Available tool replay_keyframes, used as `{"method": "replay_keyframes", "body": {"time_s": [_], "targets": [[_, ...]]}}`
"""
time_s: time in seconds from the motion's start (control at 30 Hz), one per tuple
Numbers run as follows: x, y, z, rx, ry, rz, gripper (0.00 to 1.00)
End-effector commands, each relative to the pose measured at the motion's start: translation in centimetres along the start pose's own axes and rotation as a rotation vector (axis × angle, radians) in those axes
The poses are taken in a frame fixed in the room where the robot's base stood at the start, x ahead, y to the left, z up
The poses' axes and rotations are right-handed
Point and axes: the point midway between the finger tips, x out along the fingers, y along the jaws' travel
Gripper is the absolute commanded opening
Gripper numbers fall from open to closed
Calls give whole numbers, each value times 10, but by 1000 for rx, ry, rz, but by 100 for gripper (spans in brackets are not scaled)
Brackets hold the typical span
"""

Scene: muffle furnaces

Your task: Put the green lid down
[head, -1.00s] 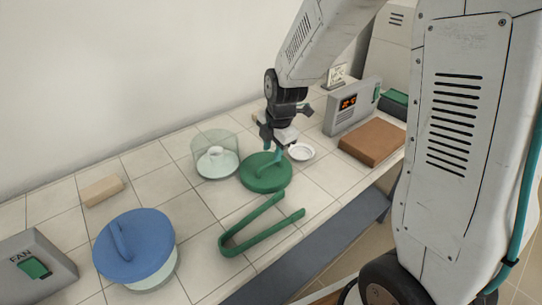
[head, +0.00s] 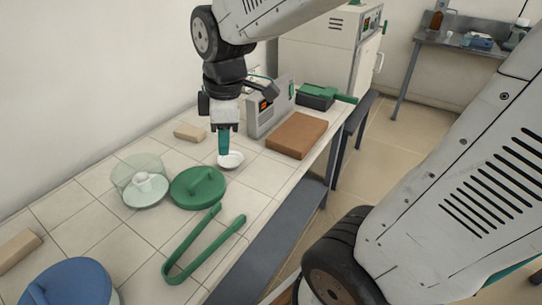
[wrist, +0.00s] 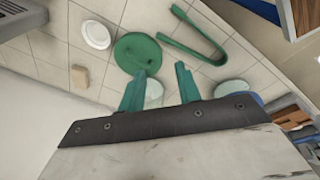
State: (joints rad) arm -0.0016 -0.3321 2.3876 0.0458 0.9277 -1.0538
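The green lid (head: 198,190) is a round disc with a raised bar handle. It lies flat on the tiled bench, between the glass-covered dish and the green tongs. It also shows in the wrist view (wrist: 137,53), beyond the fingertips. My gripper (head: 224,155) is above the bench, apart from the lid, and overlaps the small white dish in the head view. In the wrist view my gripper (wrist: 160,71) has its two teal fingers spread, with nothing held between them.
Green tongs (head: 203,248) lie in front of the lid. A clear glass cover (head: 138,172) stands left of it. The white dish (head: 231,160), brown slab (head: 297,135) and grey control box (head: 270,107) are behind. A blue lid (head: 68,284) is at the front left.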

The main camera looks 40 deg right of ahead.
Motion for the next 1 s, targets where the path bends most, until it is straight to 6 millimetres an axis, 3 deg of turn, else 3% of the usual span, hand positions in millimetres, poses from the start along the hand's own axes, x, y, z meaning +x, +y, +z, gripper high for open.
{"method": "replay_keyframes", "body": {"time_s": [0.03, 0.2, 0.4, 0.57, 1.0], "targets": [[-14, -19, 13, 143, -3, 5, 34], [-39, -73, 50, 621, -30, 5, 34], [-48, -109, 75, 957, -55, 13, 34], [-48, -117, 79, 1032, -62, 14, 34], [-48, -116, 79, 1031, -61, 14, 34]]}}
